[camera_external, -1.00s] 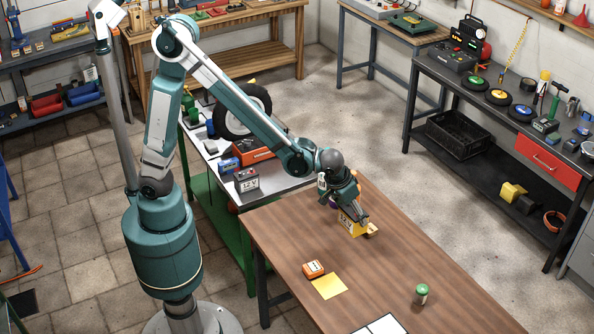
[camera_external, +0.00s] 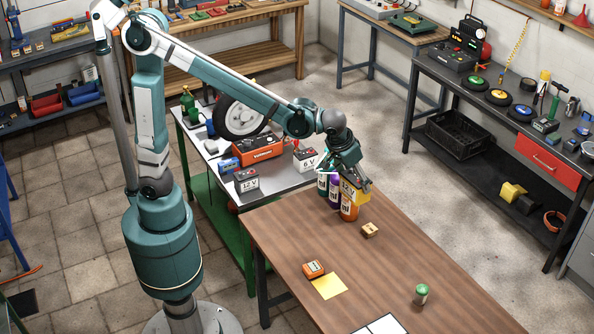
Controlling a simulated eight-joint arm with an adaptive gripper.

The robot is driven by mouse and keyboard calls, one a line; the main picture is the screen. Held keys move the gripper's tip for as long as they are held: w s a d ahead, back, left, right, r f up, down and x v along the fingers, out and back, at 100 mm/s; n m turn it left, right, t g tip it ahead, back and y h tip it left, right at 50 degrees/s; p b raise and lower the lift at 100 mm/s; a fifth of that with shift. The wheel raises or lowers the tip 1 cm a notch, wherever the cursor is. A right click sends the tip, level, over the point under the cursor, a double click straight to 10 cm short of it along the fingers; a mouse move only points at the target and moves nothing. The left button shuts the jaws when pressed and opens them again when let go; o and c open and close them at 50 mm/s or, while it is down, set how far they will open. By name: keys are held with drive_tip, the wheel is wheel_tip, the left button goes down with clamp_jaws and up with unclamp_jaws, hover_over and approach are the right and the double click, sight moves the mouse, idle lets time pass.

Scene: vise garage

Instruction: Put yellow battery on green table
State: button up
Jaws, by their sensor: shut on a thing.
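The yellow battery (camera_external: 357,196) is in my gripper (camera_external: 358,184), which is shut on it. The gripper holds it raised near the far end of the brown wooden table, where it overlaps an orange bottle in the picture. The battery is partly hidden by the gripper fingers. The green table (camera_external: 226,211) has a green frame and a pale grey top; it stands to the left of my gripper, against the wooden table's far left side. Its top carries several things, and the gripper is not over it.
On the green table are a 12V battery (camera_external: 246,181), a 6V battery (camera_external: 305,161), an orange case (camera_external: 259,148), a blue item (camera_external: 229,165) and a wheel (camera_external: 240,112). Teal, purple (camera_external: 334,192) and orange (camera_external: 348,211) bottles stand under my gripper. A small tan block (camera_external: 370,230) is nearby.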

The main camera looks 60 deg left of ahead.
drive_tip(key=w+a+n+g+y+b, duration=0.15)
drive_tip(key=w+a+n, duration=0.25)
drive_tip(key=a, duration=1.2)
drive_tip(key=w+a+n+y+b, duration=0.15)
drive_tip(key=w+a+n, duration=0.3)
drive_tip(key=a, duration=1.15)
drive_tip(key=s+a+n+g+y+b, duration=0.15)
drive_tip(key=s+a+n, duration=0.25)
drive_tip(key=a, duration=1.1)
drive_tip(key=s+a+n+g+b, duration=0.1)
drive_tip(key=s+a+n+b, duration=0.3)
drive_tip(key=a, duration=1.1)
wheel_tip(320, 180, down, 26)
drive_tip(key=w+p, duration=0.1)
drive_tip(key=shift+a+r+n+p, duration=0.15)
drive_tip(key=shift+n+p, duration=0.25)
drive_tip(key=shift+n, duration=0.05)
wheel_tip(320, 180, down, 6)
drive_tip(key=b, duration=0.1)
drive_tip(key=shift+f, duration=0.2)
